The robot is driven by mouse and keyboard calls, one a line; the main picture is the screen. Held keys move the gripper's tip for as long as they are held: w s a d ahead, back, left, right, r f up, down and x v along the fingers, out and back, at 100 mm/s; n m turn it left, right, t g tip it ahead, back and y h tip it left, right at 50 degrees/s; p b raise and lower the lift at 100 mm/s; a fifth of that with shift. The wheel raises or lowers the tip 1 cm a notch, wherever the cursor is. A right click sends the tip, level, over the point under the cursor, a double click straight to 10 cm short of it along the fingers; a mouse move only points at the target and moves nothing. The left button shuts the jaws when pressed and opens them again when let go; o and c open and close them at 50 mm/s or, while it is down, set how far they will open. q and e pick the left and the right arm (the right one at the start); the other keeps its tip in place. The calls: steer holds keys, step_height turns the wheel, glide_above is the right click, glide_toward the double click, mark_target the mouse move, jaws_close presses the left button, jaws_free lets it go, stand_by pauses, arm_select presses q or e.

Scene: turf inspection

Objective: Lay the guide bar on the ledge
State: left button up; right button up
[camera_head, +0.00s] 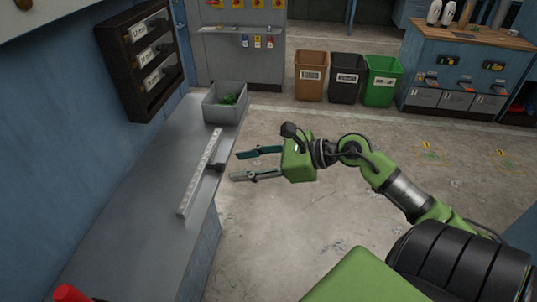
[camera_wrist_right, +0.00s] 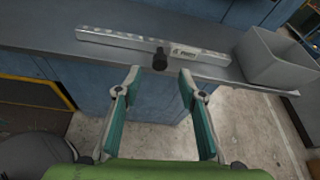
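The guide bar (camera_head: 201,170) is a long, pale, straight bar with a row of marks or holes. It lies along the grey ledge (camera_head: 135,180), close to its open edge. My left gripper is not in view.
A grey bin (camera_head: 224,113) with green bits inside stands at the ledge's far end. A dark labelled rack (camera_head: 145,60) hangs on the blue wall above the ledge. Brown, black and green bins (camera_head: 346,78) stand at the back. The floor right of the ledge is clear.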

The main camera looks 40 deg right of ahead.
steer(key=v, duration=0.7)
steer(key=shift+r, duration=0.3)
